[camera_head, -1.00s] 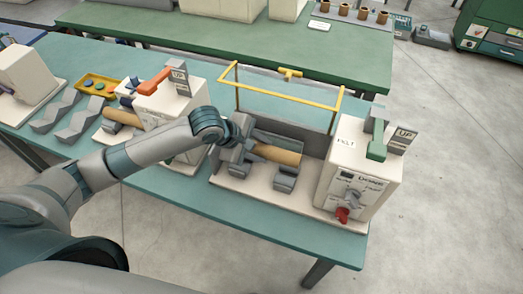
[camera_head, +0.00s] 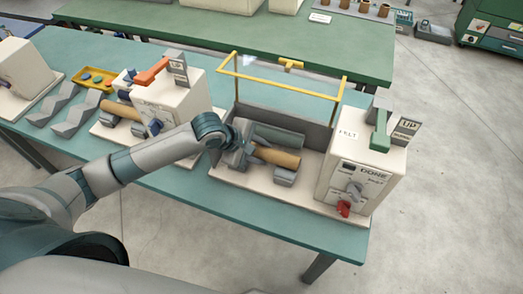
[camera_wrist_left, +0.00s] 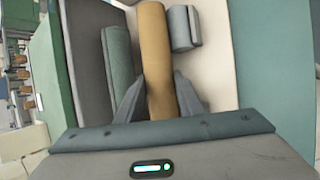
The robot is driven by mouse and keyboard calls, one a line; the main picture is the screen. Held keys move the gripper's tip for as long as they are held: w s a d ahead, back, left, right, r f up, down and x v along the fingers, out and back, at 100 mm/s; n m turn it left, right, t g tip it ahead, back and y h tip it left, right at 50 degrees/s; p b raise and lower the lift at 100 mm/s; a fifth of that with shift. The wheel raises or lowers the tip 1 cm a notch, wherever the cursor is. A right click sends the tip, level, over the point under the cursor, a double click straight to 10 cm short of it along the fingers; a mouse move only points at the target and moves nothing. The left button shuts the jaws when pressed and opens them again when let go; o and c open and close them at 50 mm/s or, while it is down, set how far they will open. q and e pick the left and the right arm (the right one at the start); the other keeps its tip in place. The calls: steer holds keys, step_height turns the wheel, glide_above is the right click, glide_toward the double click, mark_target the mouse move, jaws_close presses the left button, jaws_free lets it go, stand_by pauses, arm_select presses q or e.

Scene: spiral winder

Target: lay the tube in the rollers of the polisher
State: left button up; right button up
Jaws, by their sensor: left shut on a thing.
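The tan tube (camera_head: 275,157) is held at the polisher in the head view. In the left wrist view the tube (camera_wrist_left: 156,60) runs between the two fingers. My left gripper (camera_head: 248,150) is shut on the tube near one end; it also shows in the left wrist view (camera_wrist_left: 160,100). The polisher (camera_head: 362,165) has a cream base, a control box and a green lever. A grey-green roller (camera_head: 285,139) lies beside the tube, and it shows in the wrist view (camera_wrist_left: 118,60). A grey block or roller (camera_wrist_left: 183,28) is on the tube's other side. I cannot tell whether the tube touches the rollers.
A yellow-framed clear guard (camera_head: 285,83) stands raised over the polisher. Another machine with an orange lever (camera_head: 152,71) stands to the left, near grey V-shaped rests (camera_head: 78,118) and a yellow tray (camera_head: 97,78). The teal table's front edge is clear.

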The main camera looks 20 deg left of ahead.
arm_select(q)
steer(key=o, duration=1.1)
steer(key=shift+o, duration=0.2)
steer(key=shift+r, duration=0.1)
steer(key=shift+s+a+r, duration=0.25)
steer(key=shift+s+r, duration=0.05)
steer(key=shift+r, duration=0.1)
steer(key=b+v, duration=0.2)
steer(key=v, duration=1.4)
steer(key=shift+b, duration=0.35)
steer(key=shift+a, duration=0.1)
steer(key=shift+r, duration=0.1)
